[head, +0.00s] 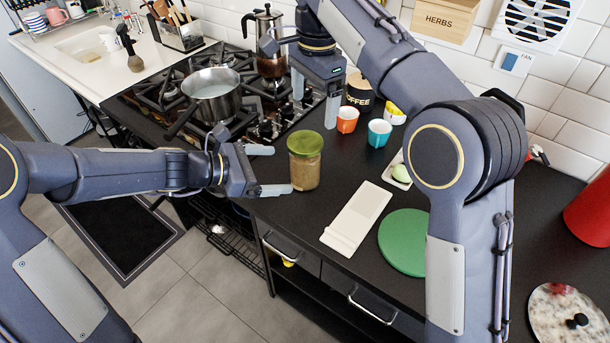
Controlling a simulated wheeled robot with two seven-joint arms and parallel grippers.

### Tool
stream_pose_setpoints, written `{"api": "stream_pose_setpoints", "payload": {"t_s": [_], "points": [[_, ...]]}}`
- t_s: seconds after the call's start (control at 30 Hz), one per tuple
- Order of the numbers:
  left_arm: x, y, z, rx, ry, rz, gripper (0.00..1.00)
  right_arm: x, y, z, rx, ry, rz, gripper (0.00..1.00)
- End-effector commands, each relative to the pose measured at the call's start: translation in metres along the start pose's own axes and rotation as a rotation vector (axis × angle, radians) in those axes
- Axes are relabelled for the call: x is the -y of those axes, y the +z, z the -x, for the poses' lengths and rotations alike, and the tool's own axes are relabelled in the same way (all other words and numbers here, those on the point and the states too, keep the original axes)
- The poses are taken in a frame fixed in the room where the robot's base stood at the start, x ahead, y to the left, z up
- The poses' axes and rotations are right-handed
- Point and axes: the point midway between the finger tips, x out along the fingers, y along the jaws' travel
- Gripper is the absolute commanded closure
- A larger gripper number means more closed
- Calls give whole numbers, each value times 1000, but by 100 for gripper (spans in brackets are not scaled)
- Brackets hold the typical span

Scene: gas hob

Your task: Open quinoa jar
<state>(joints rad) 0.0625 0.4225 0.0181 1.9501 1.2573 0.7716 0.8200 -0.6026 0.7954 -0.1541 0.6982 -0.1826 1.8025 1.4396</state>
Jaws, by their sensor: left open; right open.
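The quinoa jar (305,171) looks like a clear jar with tan contents and a green lid (305,143). It stands upright on the dark counter near the front edge, with its lid on. My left gripper (274,170) is open just left of the jar, its fingers pointing toward it; I cannot tell whether a fingertip touches the glass. My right gripper (315,98) is open and empty above and behind the jar, its fingers pointing down toward the hob side. No contact between it and the lid shows.
A pot (212,96) and a moka pot (269,45) stand on the gas hob (150,95). Orange (347,120) and teal (379,133) cups and a coffee tin (358,92) stand behind the jar. A white tray (356,218) and green board (403,243) lie to the right.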

Motion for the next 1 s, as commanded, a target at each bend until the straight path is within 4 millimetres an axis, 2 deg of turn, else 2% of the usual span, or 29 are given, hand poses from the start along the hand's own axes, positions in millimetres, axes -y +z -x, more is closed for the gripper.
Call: {"api": "stream_pose_setpoints", "payload": {"t_s": [0.03, 0.13, 0.6, 0.8, 1.0], "points": [[-3, -6, -7, 6, 3, 39, 5, 6, 7, -6, -11, 8, -14, 11], [-7, -8, -15, 15, 9, 78, 5, 11, 12, -8, -20, 16, -36, 11], [-8, -7, -78, 15, 8, 81, 5, 11, 13, -7, -20, 16, -39, 11], [-8, -7, -89, 15, 9, 80, 5, 11, 12, -7, -20, 16, -38, 11], [-8, -7, -90, 15, 10, 79, 5, 11, 12, -7, -20, 16, -38, 11]]}}
